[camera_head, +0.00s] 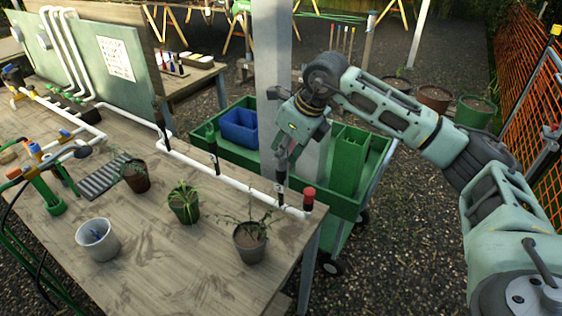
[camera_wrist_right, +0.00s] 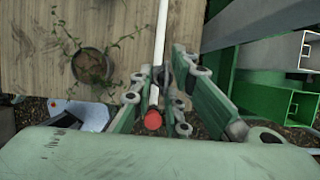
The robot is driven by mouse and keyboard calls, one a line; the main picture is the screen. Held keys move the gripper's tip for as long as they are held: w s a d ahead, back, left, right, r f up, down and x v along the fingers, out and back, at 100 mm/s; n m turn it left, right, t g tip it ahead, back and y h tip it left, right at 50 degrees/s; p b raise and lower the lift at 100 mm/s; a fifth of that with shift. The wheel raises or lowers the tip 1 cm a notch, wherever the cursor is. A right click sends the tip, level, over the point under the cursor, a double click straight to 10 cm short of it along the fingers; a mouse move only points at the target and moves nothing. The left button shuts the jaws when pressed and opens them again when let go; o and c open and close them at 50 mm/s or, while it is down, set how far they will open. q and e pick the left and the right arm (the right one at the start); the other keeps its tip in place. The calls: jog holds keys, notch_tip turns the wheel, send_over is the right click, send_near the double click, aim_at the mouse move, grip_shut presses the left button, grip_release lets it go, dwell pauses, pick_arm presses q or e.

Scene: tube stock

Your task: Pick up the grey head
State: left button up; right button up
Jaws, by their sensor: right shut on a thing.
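The white pipe (camera_head: 240,186) runs along the table's right side and carries several small upright heads. My right gripper (camera_head: 284,160) is over the end of this pipe, pointing down, with its fingers closed around the top of the head nearest the red end cap (camera_head: 308,195). The dark grey head (camera_head: 281,187) shows just below the fingertips and still stands upright at the pipe. In the right wrist view the fingers (camera_wrist_right: 164,80) close around it, beside the white pipe and red cap. Its upper part is largely hidden by the fingers. My left gripper is out of view.
A potted plant (camera_head: 250,240) stands close by on the table (camera_head: 190,275), with another plant (camera_head: 183,203) and a white bucket (camera_head: 97,240) to the left. A green cart (camera_head: 345,207) with a blue bin (camera_head: 239,127) and a grey post (camera_head: 272,60) stand behind the pipe.

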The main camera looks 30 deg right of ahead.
grip_shut()
jog(key=shift+r+b, duration=0.3)
jog(key=shift+r, duration=0.2)
jog(key=s+a+r+b, duration=0.5)
jog(key=s+a+r, duration=0.1)
jog(key=s+r, duration=0.4)
jog(key=shift+r, duration=0.1)
notch_tip(320, 180, up, 5)
jog(key=p, duration=0.4)
dwell(0.4)
